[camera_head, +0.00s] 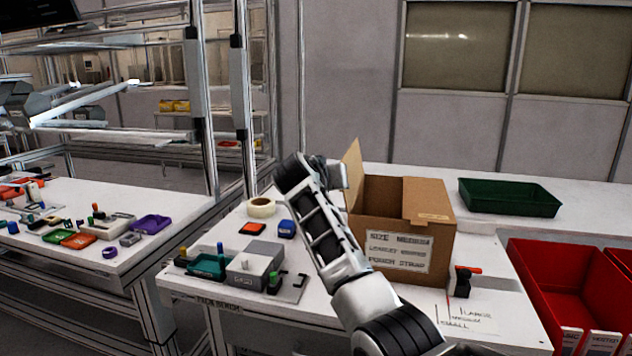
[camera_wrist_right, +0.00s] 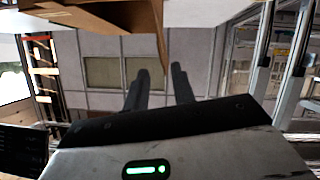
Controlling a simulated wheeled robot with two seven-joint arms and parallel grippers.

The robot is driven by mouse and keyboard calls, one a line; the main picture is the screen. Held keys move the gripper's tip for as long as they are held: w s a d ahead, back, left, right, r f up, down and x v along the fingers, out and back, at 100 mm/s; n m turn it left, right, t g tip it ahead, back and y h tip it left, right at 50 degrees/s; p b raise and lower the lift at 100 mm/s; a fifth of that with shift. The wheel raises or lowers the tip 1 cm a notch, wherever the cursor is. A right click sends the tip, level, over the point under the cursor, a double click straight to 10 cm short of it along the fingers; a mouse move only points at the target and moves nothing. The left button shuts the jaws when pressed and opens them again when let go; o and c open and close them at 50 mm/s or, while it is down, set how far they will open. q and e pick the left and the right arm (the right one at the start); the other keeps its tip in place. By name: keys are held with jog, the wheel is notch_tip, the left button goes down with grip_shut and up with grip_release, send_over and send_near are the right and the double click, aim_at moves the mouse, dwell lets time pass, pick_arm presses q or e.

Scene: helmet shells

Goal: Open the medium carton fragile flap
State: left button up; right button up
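The brown carton (camera_head: 384,268) stands on the white table, and its front label reads SIZE MEDIUM. Its left flap (camera_head: 353,178) stands up, leaning slightly outward. Another flap (camera_head: 426,198) at the right lies over part of the opening, with a small label on its front edge, too small to read. My right gripper (camera_head: 342,172) is at the left flap's outer side. In the right wrist view, its two fingers (camera_wrist_right: 160,78) are apart, with the flap's edge (camera_wrist_right: 160,40) close to the tips; contact cannot be told. My left gripper is out of view.
A green tray (camera_head: 508,198) sits behind right of the carton, and red bins (camera_head: 560,290) stand at the right. A tape roll (camera_head: 261,208), a grey fixture (camera_head: 255,262) and small parts lie left of my arm. A black tool with a red handle (camera_head: 463,281) is beside the carton.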

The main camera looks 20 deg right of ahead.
jog(key=b+v, duration=0.1)
jog(key=v, duration=0.8)
jog(key=shift+s+a+r, duration=0.15)
jog(key=shift+s+a, duration=0.05)
jog(key=shift+s, duration=0.1)
notch_tip(320, 180, down, 17)
jog(key=s+n+y, duration=0.2)
jog(key=n+y, duration=0.1)
jog(key=n, duration=0.1)
jog(key=s+a+f+n+y, duration=0.1)
jog(key=s+a+f+y, duration=0.1)
jog(key=s+f, duration=0.45)
jog(key=s+a+f+n+y, duration=0.15)
jog(key=s+f, duration=0.25)
jog(key=f, duration=0.5)
jog(key=s+a+f+y, duration=0.1)
jog(key=s+f+y, duration=0.1)
jog(key=s, duration=0.5)
jog(key=s+a+f+n+y, duration=0.1)
jog(key=s+a+f+y, duration=0.1)
jog(key=s, duration=0.5)
jog(key=s+a+f+y, duration=0.2)
jog(key=s+f, duration=0.2)
jog(key=s, duration=0.3)
jog(key=shift+s, duration=0.4)
jog(key=shift+n, duration=0.25)
